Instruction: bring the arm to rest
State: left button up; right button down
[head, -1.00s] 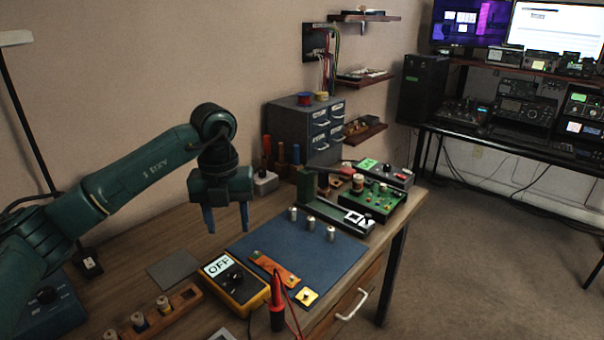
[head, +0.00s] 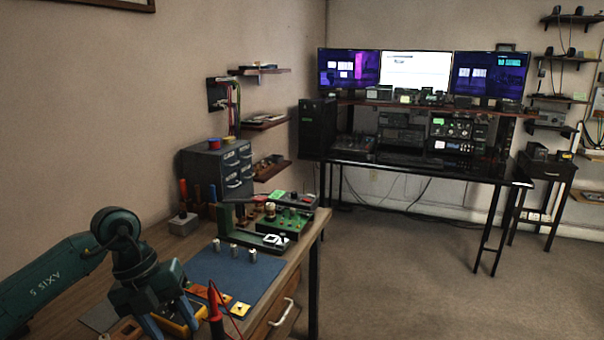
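My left arm comes in at the lower left of the head view, teal with dark joints. My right gripper is not in view.
A red probe (head: 215,312) and an orange strip (head: 205,293) are close to the gripper's right. A green circuit board (head: 286,222) and grey drawer cabinet (head: 218,170) stand farther back. A desk with monitors (head: 415,75) is across the room; the carpet (head: 400,260) between is clear.

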pick_arm(q)
jog(key=s+d+r+n+t+h+p, duration=0.1)
jog(key=s+d+r+n+t+h, duration=0.15)
jog(key=d+h, duration=0.65)
jog(key=s+d+r+n+t+h+p, duration=0.1)
jog(key=s+d+n+t+h, duration=0.25)
jog(key=d+h, duration=0.65)
jog(key=a+f+n+t+y+p, duration=0.1)
jog(key=a+f+n+t+y, duration=0.5)
jog(key=n+t+y, duration=0.85)
jog(key=s+a+f+n+g+y, duration=0.2)
jog(key=s+f+n+g, duration=0.2)
jog(key=f, duration=0.4)
jog(key=s+a+f+n+g+y+p, duration=0.1)
jog(key=s+a+f+n+g+y, duration=0.2)
jog(key=s+f+n+g, duration=0.2)
notch_tip(320, 180, down, 3)
jog(key=shift+s+r+n, duration=0.1)
jog(key=shift+s+n, duration=0.35)
jog(key=shift+s, duration=0.75)
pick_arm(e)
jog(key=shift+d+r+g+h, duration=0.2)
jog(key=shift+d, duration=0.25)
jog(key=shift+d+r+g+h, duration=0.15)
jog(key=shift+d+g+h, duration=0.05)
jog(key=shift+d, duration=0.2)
